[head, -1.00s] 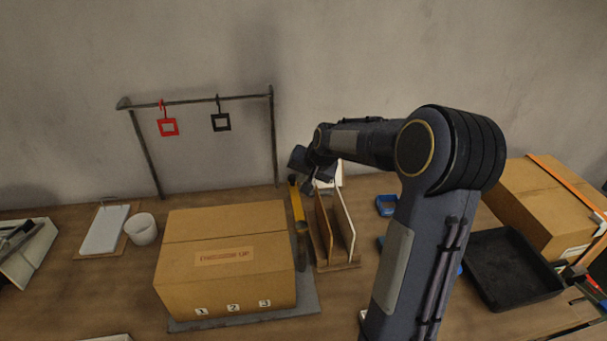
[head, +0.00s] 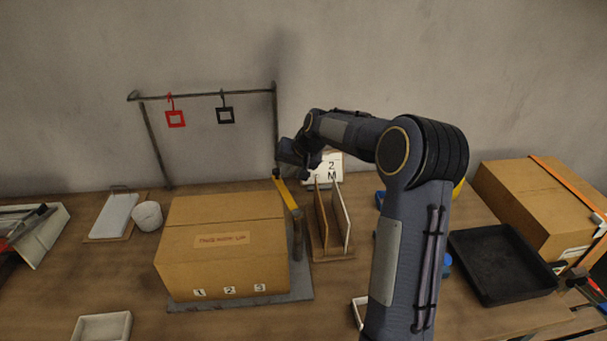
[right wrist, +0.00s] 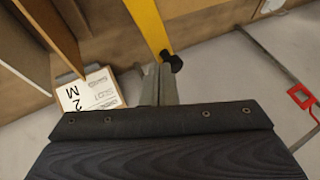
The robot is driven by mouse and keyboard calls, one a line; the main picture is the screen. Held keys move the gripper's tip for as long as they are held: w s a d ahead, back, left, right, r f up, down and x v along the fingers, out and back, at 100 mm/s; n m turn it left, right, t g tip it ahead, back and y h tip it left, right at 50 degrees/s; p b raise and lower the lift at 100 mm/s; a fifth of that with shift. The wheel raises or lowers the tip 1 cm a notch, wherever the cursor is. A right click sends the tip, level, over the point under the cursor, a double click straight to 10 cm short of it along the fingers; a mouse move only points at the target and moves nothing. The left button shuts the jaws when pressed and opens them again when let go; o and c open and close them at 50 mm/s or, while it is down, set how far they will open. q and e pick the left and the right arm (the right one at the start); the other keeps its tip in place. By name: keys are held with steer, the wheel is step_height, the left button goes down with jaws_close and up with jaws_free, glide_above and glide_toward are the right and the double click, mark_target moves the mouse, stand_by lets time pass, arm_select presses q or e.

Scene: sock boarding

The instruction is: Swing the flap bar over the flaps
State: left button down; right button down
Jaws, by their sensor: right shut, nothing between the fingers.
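The flap bar (head: 287,194) is a yellow bar on a dark upright post (head: 297,238) at the right side of the cardboard box (head: 225,263). It points back and slightly left from the post, beside the box and not across its top. The box's top flaps (head: 225,210) lie flat. My right gripper (head: 280,172) is shut and empty at the bar's far end. In the right wrist view the closed fingers (right wrist: 160,80) are beside the black knob (right wrist: 174,63) on the yellow bar (right wrist: 148,25); contact is unclear. My left gripper is out of view.
Upright boards in a wooden rack (head: 333,255) stand right of the post, with a white "2 M" card (head: 327,166) behind. A rail (head: 205,95) holding red and black square tags stands at the back. A black tray (head: 500,265) and a strapped box (head: 535,205) are at right.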

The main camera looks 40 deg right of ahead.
steer(key=a+n+y, duration=0.1)
steer(key=a+n, duration=0.1)
steer(key=a+n+g+y, duration=0.1)
steer(key=a+n, duration=0.1)
steer(key=a, duration=0.1)
steer(key=w+a+n+y, duration=0.1)
steer(key=a+n, duration=0.1)
steer(key=shift+a+g+b, duration=0.25)
steer(key=shift+g+b, duration=0.15)
steer(key=s+a+n+g, duration=0.1)
steer(key=a+n, duration=0.1)
steer(key=s+a+n+g+y, duration=0.1)
steer(key=a+n, duration=0.1)
steer(key=s+a+n+g+y, duration=0.1)
steer(key=a+n, duration=0.1)
steer(key=shift+a+f, duration=0.1)
steer(key=shift+s+a+n+g, duration=0.8)
steer(key=shift+s+a+n, duration=0.2)
steer(key=shift+n, duration=0.4)
steer(key=shift+f, duration=0.1)
steer(key=v, duration=0.8)
steer(key=shift+d, duration=0.15)
